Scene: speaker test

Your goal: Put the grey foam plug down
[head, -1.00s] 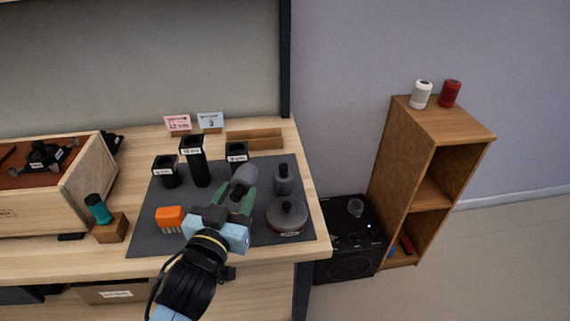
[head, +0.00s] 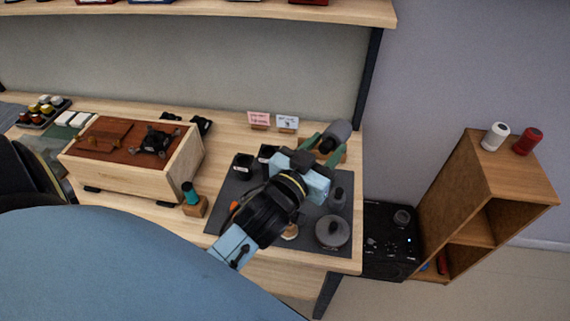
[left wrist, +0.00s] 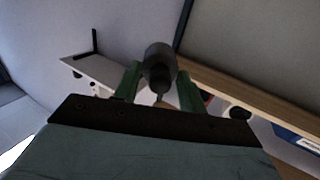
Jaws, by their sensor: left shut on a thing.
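The grey foam plug (head: 338,132) is a dark grey rounded piece at the tip of my left gripper (head: 323,146). The green fingers are shut on it. In the head view it appears over the back right of the bench, in front of the wooden block; it looks raised above the surface. In the left wrist view the plug (left wrist: 159,64) sits between the two green fingers, with a narrower dark part towards the gripper. My right gripper is not in view.
A dark mat (head: 222,222) holds dark cups (head: 243,165), a grey bottle-like piece (head: 337,199) and a round lidded grey piece (head: 332,231). A wooden box (head: 135,178) stands left; an overhead shelf (head: 230,12) runs above.

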